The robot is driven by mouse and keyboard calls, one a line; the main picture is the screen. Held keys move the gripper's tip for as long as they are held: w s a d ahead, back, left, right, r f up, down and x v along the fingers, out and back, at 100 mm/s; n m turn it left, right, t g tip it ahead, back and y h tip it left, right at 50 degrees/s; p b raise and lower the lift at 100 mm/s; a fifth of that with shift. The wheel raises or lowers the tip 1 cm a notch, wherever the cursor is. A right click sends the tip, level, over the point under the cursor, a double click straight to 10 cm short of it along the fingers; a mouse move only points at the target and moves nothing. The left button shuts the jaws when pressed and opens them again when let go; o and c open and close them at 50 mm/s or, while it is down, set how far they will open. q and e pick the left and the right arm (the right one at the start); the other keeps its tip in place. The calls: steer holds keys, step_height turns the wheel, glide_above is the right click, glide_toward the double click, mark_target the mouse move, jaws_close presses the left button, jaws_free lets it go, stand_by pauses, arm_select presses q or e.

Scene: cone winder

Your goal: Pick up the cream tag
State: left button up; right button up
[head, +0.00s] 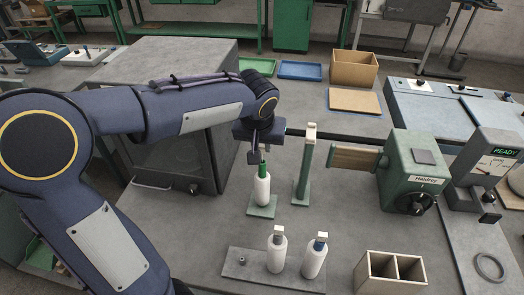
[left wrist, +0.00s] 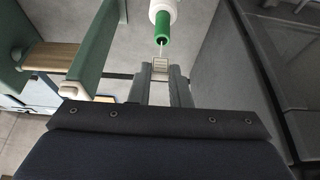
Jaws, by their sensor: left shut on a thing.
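The cream tag (left wrist: 160,68) shows in the left wrist view, pinched between the fingertips of my left gripper (left wrist: 161,76). A thin pale thread runs from it to the green tip of a white cone (left wrist: 163,14). In the head view my left gripper (head: 256,157) points down just above that white cone (head: 262,188), which stands upright on a green base (head: 262,211). There the tag is too small or hidden to make out. My right gripper is in neither view.
A green post (head: 304,170) with a cream top stands right of the gripper. The green winder (head: 411,170) is further right. Two white bottle-like cones (head: 277,254) (head: 315,260) stand on a grey plate in front. A grey cabinet (head: 172,140) is left; a wooden divided box (head: 390,282) is front right.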

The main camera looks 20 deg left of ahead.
arm_select(q)
steer(key=s+d+r, duration=0.2)
steer(key=s+r, duration=0.4)
steer(key=s+d+r, duration=0.2)
steer(key=s+r, duration=0.4)
steer(key=shift+s+d, duration=0.25)
stand_by(0.4)
